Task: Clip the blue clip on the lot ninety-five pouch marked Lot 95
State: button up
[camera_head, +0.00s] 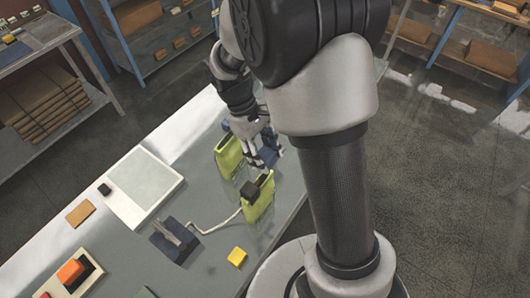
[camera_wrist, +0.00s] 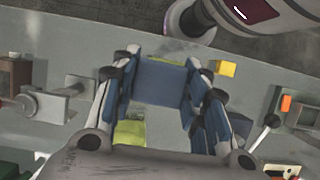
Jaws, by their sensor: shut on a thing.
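My gripper (camera_head: 262,150) is shut on the blue clip (camera_head: 267,157) above the table. In the wrist view the blue clip (camera_wrist: 160,82) lies between the fingers (camera_wrist: 160,95). A yellow-green pouch (camera_head: 229,158) stands just left of my gripper. A second yellow-green pouch (camera_head: 260,202), with a dark block at its top (camera_head: 250,191), stands nearer, below the gripper in the picture. In the wrist view a patch of yellow-green pouch (camera_wrist: 129,132) shows beneath the clip, partly hidden. I cannot read the lot markings on either pouch.
A yellow block (camera_head: 237,256) lies near the table edge. A dark blue holder (camera_head: 174,243) with a bent pale rod (camera_head: 217,223) stands left of the nearer pouch. A white flat device (camera_head: 145,188) bears a black piece. An orange-topped box (camera_head: 72,272) is at lower left.

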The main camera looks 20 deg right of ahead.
aim_at(269, 178)
jog(key=shift+f+b, duration=1.95)
jog(key=shift+f, duration=1.45)
jog(key=shift+f, duration=0.2)
jog(key=o, duration=0.9)
jog(key=shift+o, duration=0.2)
